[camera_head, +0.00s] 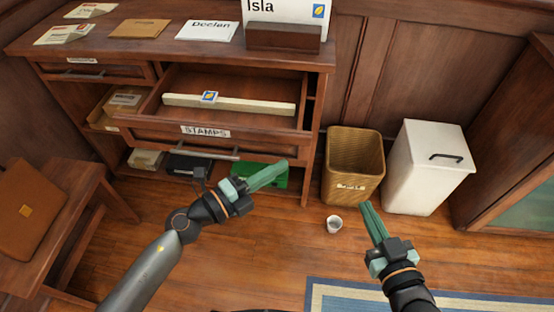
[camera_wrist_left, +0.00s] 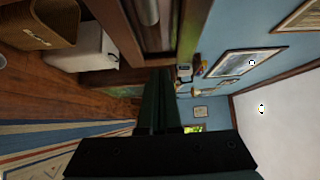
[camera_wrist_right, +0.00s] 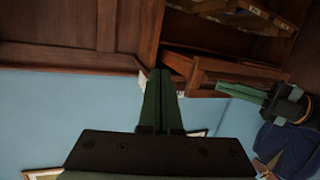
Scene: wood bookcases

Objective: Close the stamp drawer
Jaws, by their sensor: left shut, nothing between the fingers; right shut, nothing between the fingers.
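The stamp drawer (camera_head: 165,133) is pulled out of the wooden desk in the head view, with a label reading STAMPS and a metal bar handle (camera_head: 185,149) on its front. A pale strip with a blue and yellow stamp (camera_head: 209,97) lies inside it. My left gripper (camera_head: 284,166) is shut and empty, just below and right of the drawer front, apart from the handle. My right gripper (camera_head: 368,206) is shut and empty over the floor at the right, away from the drawer. Its green fingers also show in the right wrist view (camera_wrist_right: 159,100).
A wicker bin (camera_head: 352,150) and a white lidded bin (camera_head: 428,165) stand right of the desk (camera_head: 150,55). A small white cup-like item (camera_head: 334,224) is on the floor. A wooden seat (camera_head: 60,220) with a brown bag stands at left. Envelopes lie on the desktop.

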